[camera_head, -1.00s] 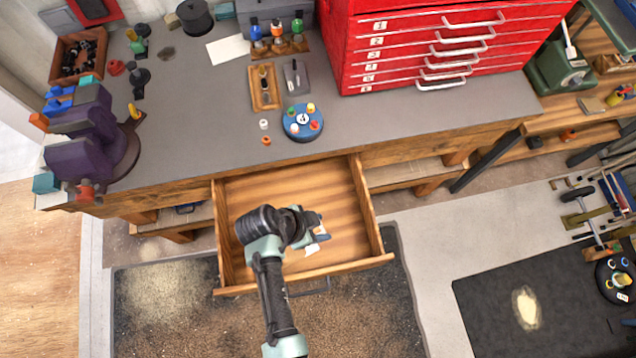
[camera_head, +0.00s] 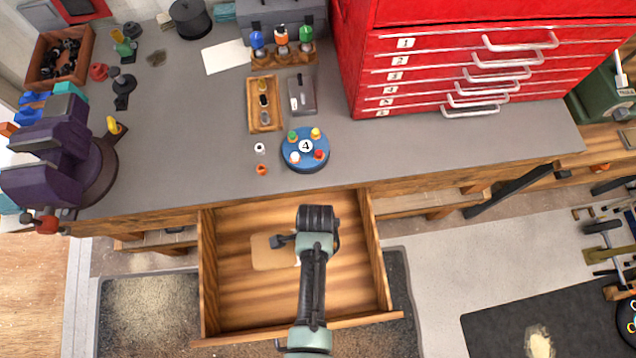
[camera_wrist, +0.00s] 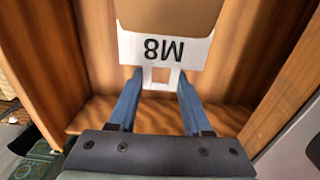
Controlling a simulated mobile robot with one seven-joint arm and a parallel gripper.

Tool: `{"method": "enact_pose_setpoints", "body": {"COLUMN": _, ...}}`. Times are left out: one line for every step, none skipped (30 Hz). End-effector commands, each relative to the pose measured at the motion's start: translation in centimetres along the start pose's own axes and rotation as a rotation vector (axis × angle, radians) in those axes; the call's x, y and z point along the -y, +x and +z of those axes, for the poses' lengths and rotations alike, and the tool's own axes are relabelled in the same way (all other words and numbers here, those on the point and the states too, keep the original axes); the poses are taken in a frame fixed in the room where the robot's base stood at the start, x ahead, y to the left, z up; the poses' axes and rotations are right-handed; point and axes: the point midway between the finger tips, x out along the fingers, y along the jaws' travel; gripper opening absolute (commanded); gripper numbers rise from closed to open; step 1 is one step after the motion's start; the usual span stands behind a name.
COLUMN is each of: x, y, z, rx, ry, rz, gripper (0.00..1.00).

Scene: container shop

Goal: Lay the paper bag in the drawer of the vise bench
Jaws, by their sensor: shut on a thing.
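The paper bag (camera_head: 272,252) is flat and brown, with a white end marked "M8" that shows in the wrist view (camera_wrist: 165,48). My gripper (camera_wrist: 158,78) is shut on the tab at the white end. In the head view the bag lies within the outline of the open wooden drawer (camera_head: 240,300), partly hidden by my wrist. I cannot tell whether it touches the drawer floor. The drawer walls stand on both sides of the bag in the wrist view, and the drawer looks otherwise empty. The vise (camera_head: 55,160) sits at the bench's left end.
The bench top (camera_head: 400,150) above the drawer carries a blue round stand (camera_head: 305,160) with several coloured pieces, a wooden tray (camera_head: 263,122) and a red drawer cabinet (camera_head: 450,40). The drawer's side walls and front edge surround my gripper.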

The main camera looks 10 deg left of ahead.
Motion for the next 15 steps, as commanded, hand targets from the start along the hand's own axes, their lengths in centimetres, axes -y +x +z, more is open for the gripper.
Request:
{"method": "enact_pose_setpoints", "body": {"x": 0.0, "y": 0.9, "z": 0.0, "rx": 0.000, "ry": 0.000, "rz": 0.000, "gripper": 0.00}}
{"method": "enact_pose_setpoints", "body": {"x": 0.0, "y": 1.1, "z": 0.0, "rx": 0.000, "ry": 0.000, "rz": 0.000, "gripper": 0.00}}
{"method": "enact_pose_setpoints", "body": {"x": 0.0, "y": 1.6, "z": 0.0, "rx": -0.001, "ry": 0.000, "rz": 0.000, "gripper": 0.00}}
{"method": "enact_pose_setpoints", "body": {"x": 0.0, "y": 1.9, "z": 0.0, "rx": -0.001, "ry": 0.000, "rz": 0.000, "gripper": 0.00}}
{"method": "enact_pose_setpoints", "body": {"x": 0.0, "y": 2.2, "z": 0.0, "rx": -0.001, "ry": 0.000, "rz": 0.000, "gripper": 0.00}}
{"method": "enact_pose_setpoints", "body": {"x": 0.0, "y": 2.6, "z": 0.0, "rx": -0.001, "ry": -0.001, "rz": 0.000, "gripper": 0.00}}
{"method": "enact_pose_setpoints", "body": {"x": 0.0, "y": 2.9, "z": 0.1, "rx": -0.001, "ry": -0.001, "rz": 0.000, "gripper": 0.00}}
{"method": "enact_pose_setpoints", "body": {"x": 0.0, "y": 3.2, "z": 0.1, "rx": -0.001, "ry": -0.001, "rz": 0.000, "gripper": 0.00}}
{"method": "enact_pose_setpoints", "body": {"x": 0.0, "y": 3.6, "z": 0.1, "rx": -0.001, "ry": -0.001, "rz": 0.000, "gripper": 0.00}}
{"method": "enact_pose_setpoints", "body": {"x": 0.0, "y": 3.9, "z": 0.1, "rx": -0.001, "ry": -0.001, "rz": 0.000, "gripper": 0.00}}
{"method": "enact_pose_setpoints", "body": {"x": 0.0, "y": 4.2, "z": 0.1, "rx": -0.001, "ry": -0.001, "rz": 0.000, "gripper": 0.00}}
{"method": "enact_pose_setpoints", "body": {"x": 0.0, "y": 4.6, "z": 0.1, "rx": -0.001, "ry": -0.001, "rz": 0.000, "gripper": 0.00}}
{"method": "enact_pose_setpoints", "body": {"x": 0.0, "y": 4.9, "z": 0.1, "rx": -0.001, "ry": -0.001, "rz": 0.000, "gripper": 0.00}}
{"method": "enact_pose_setpoints", "body": {"x": 0.0, "y": 5.2, "z": 0.1, "rx": -0.001, "ry": -0.001, "rz": 0.000, "gripper": 0.00}}
{"method": "enact_pose_setpoints", "body": {"x": 0.0, "y": 5.6, "z": 0.1, "rx": -0.001, "ry": -0.001, "rz": 0.000, "gripper": 0.00}}
